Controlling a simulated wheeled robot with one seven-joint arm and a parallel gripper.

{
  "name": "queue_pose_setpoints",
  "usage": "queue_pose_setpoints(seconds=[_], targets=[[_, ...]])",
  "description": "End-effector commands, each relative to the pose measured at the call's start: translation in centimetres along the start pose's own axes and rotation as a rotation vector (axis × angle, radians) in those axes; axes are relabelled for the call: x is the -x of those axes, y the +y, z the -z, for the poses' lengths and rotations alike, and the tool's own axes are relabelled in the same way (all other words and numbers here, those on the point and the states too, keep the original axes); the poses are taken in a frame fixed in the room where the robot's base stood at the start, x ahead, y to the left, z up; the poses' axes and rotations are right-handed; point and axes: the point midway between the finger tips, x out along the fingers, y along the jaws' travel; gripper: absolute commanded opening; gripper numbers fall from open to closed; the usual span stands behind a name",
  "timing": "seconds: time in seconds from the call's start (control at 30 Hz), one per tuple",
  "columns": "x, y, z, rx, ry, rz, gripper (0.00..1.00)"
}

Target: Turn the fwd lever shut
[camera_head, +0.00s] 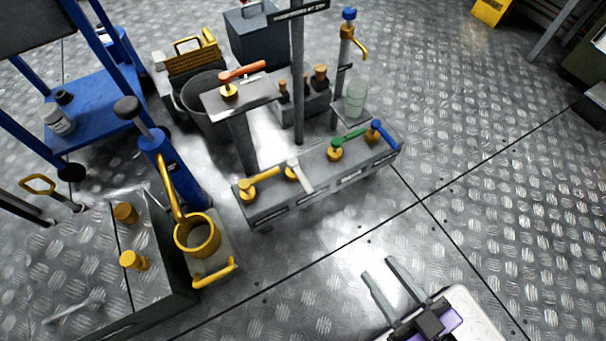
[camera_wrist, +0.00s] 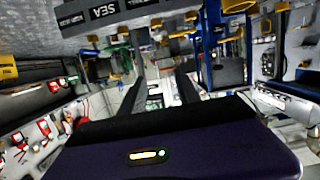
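A low grey manifold block (camera_head: 325,187) carries a row of levers on brass valves: a yellow lever (camera_head: 262,177), a white lever (camera_head: 301,177), a green lever (camera_head: 351,136) and a blue lever (camera_head: 383,135). Dark labels on its front face are too small to read, so I cannot tell which is the fwd lever. A separate orange lever (camera_head: 243,72) sits on a grey stand. My gripper (camera_head: 379,268) is open and empty, in front of the block and apart from it. Its two fingers (camera_wrist: 160,82) also show spread in the wrist view.
The plated floor in front and to the right is clear.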

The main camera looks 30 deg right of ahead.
Motion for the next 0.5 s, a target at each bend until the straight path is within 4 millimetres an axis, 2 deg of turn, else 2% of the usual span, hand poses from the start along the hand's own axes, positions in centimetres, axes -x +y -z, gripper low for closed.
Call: queue_pose_setpoints(seconds=[0.3,0.5], targets=[[-6.3,-0.3,-4.3,0.048,0.071,-0.007,0.39],[-11.0,-0.5,-6.0,0.08,0.115,-0.011,0.39]])
